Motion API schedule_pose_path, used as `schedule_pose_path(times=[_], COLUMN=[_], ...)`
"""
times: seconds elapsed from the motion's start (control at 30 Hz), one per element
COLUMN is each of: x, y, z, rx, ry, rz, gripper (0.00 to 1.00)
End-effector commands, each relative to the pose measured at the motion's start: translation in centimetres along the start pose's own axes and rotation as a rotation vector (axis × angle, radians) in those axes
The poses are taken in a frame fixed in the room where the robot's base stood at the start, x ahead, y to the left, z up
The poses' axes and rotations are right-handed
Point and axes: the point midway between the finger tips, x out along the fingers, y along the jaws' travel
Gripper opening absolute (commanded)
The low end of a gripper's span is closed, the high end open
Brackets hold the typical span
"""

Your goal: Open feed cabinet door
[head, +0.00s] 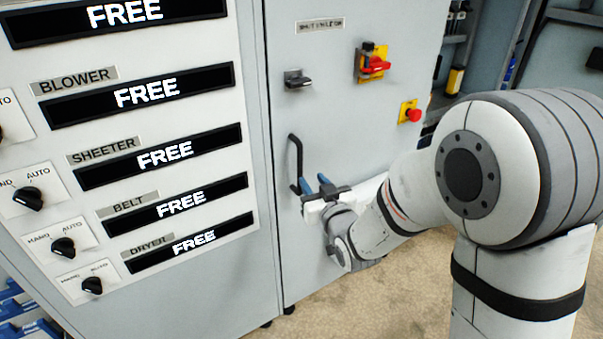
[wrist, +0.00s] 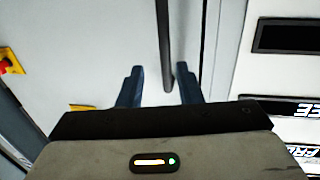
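The light grey cabinet door (head: 350,120) is in the middle of the head view and looks shut. Its black vertical bar handle (head: 295,162) is near the door's left edge. In the wrist view, the handle (wrist: 164,45) runs down from the top, and its lower end lies between my blue fingers, closer to the right one. My gripper (head: 314,181) is at the handle's lower part, with its fingers apart. In the wrist view, my gripper (wrist: 160,76) is open, with a gap to the left finger. Whether the right finger touches the handle is unclear.
A control panel (head: 150,130) with displays reading FREE and black knobs is left of the door. The door carries a black knob (head: 297,79), a red-and-yellow switch (head: 374,65) and a red button (head: 411,112). Speckled floor (head: 360,290) is clear below.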

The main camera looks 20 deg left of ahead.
Motion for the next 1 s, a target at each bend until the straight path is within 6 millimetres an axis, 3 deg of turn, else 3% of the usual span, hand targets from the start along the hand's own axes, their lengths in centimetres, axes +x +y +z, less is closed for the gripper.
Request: schedule_pose_path(times=[0.17, 0.6, 0.93, 1.0], x=[1.4, 7.4, 8.0, 7.9], y=[-0.8, -0.8, -0.9, -0.9], z=[0.0, -0.1, -0.2, -0.2], rx=[0.002, 0.002, 0.002, 0.002], ry=[0.031, 0.029, 0.029, 0.029], rz=[-0.017, -0.016, -0.016, -0.016], gripper=[0.32, 0.32, 0.32, 0.28])
